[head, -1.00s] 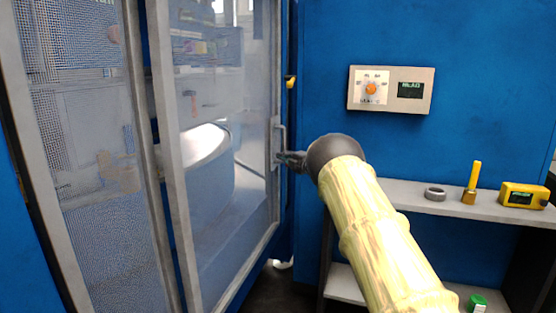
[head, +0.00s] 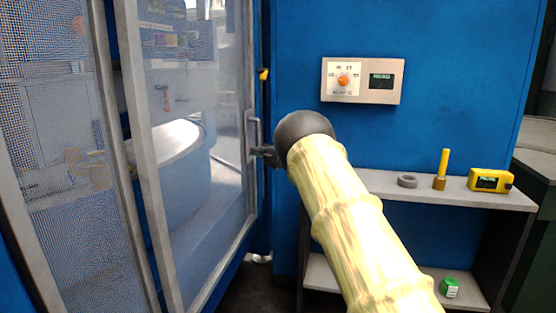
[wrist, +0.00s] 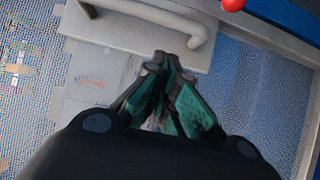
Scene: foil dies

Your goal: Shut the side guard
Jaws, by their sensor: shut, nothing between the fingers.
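The side guard (head: 159,210) is a grey-framed mesh panel left of centre in the head view. Its frame edge stands close to the blue post, with a narrow dark strip between. Whether it is fully closed I cannot tell. A grey bar handle (head: 251,132) sits on its right edge; the handle (wrist: 150,12) also shows at the top of the wrist view. My gripper (head: 258,152) is shut and empty at the lower part of the handle. In the wrist view the fingertips (wrist: 165,62) lie over the handle's plate, just below the bar. Contact is unclear.
A yellow-and-black piece (head: 264,74) is on the post beside the guard. A control panel (head: 363,80) with an orange knob is on the blue wall. A shelf (head: 385,183) at right holds a grey ring (head: 407,180), a yellow-handled tool (head: 442,168) and a yellow box (head: 490,180).

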